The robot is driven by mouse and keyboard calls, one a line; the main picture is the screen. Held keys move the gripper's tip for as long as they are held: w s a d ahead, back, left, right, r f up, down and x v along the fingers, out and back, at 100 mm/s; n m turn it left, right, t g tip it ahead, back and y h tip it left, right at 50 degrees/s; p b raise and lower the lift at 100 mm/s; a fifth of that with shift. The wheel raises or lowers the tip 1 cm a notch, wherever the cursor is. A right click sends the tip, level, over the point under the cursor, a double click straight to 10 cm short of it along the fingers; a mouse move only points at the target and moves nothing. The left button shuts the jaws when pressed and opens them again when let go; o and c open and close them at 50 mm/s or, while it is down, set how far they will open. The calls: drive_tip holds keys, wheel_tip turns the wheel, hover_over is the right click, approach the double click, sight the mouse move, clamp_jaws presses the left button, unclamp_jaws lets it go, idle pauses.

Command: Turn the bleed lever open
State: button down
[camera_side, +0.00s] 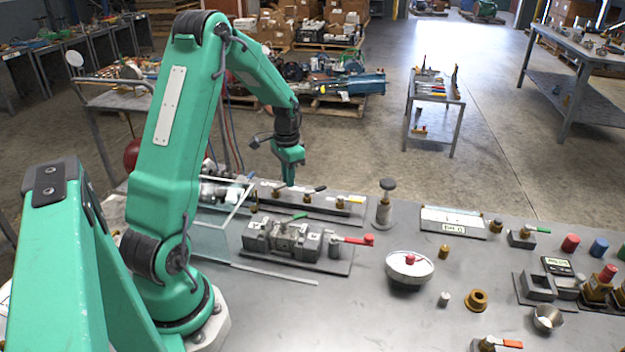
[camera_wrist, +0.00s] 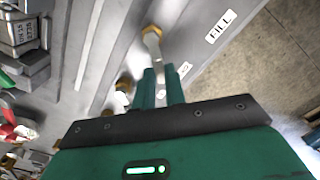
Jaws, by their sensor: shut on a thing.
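My gripper (camera_side: 289,172) points down over the back manifold (camera_side: 325,207), a low grey strip with several small brass valves. In the wrist view my gripper (camera_wrist: 160,72) is shut on a grey metal lever (camera_wrist: 153,44) that runs from a brass valve (camera_wrist: 152,29) to between the two fingers. I cannot read a bleed label; a FILL label (camera_wrist: 221,26) is by this valve, and another label (camera_wrist: 185,68) is partly hidden. A dark-handled lever (camera_side: 318,189) is to the right of my gripper in the side view.
A grey valve block (camera_side: 284,238) with a red-handled lever (camera_side: 354,240) stands in front of the manifold. A clear panel (camera_side: 212,243) stands at its left.

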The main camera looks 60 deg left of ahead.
drive_tip(key=n, duration=0.1)
drive_tip(key=a+n, duration=0.1)
drive_tip(key=n, duration=0.2)
drive_tip(key=shift+s+a+n, duration=0.2)
drive_tip(key=shift+a+n, duration=0.1)
drive_tip(key=shift+a, duration=0.05)
drive_tip(key=shift+s+a+n, duration=0.2)
drive_tip(key=shift+a+n, duration=0.1)
drive_tip(key=shift+n, duration=0.8)
drive_tip(key=shift+s+a+n, duration=0.2)
drive_tip(key=shift+a+n, duration=0.1)
drive_tip(key=shift+n, duration=0.8)
drive_tip(key=c, duration=1.5)
unclamp_jaws()
drive_tip(key=shift+o, duration=0.2)
drive_tip(key=shift+r, duration=0.15)
wheel_tip(320, 180, up, 8)
drive_tip(key=shift+f, duration=0.2)
